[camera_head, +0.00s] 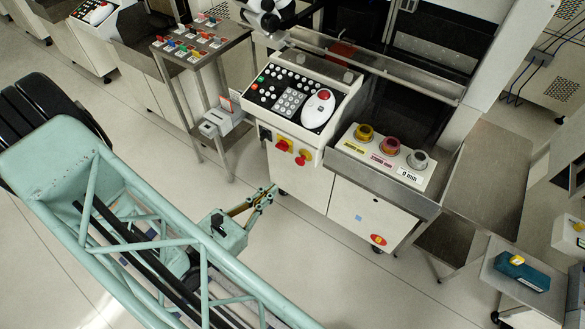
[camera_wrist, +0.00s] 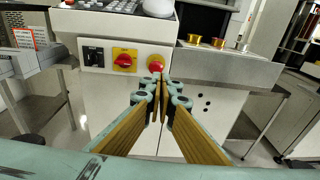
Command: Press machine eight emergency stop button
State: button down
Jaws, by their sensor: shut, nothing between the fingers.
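A red round emergency stop button (camera_head: 303,158) sits on the white front panel of the machine in front of me. In the wrist view the button (camera_wrist: 156,63) shows just above my fingertips. My gripper (camera_head: 268,194) is shut and empty. In the head view it is apart from the panel, below and left of the button. In the wrist view my gripper (camera_wrist: 163,88) points toward the panel. A red rotary switch on a yellow plate (camera_head: 282,145) is left of the button, also in the wrist view (camera_wrist: 125,60). No machine number is readable.
A sloped control console (camera_head: 300,92) with keys and a white mouse-like device (camera_head: 318,108) is above the panel. Three spools (camera_head: 391,146) stand on a shelf to the right. A metal stand (camera_head: 205,50) with coloured parts is at left. Floor around my gripper is clear.

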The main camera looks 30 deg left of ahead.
jog(key=shift+s+a+f, duration=0.3)
jog(key=shift+s+f, duration=0.1)
jog(key=shift+s, duration=0.1)
jog(key=shift+w, duration=0.15)
jog(key=b, duration=0.1)
send_near(298, 163)
jog(key=shift+w, duration=1.95)
jog(key=shift+w+d+f+b, duration=0.1)
jog(key=shift+w+f+b, duration=0.15)
jog(key=shift+w, duration=0.45)
jog(key=shift+w+d+f+b, duration=0.15)
jog(key=shift+w+f, duration=0.1)
jog(key=shift+w, duration=0.45)
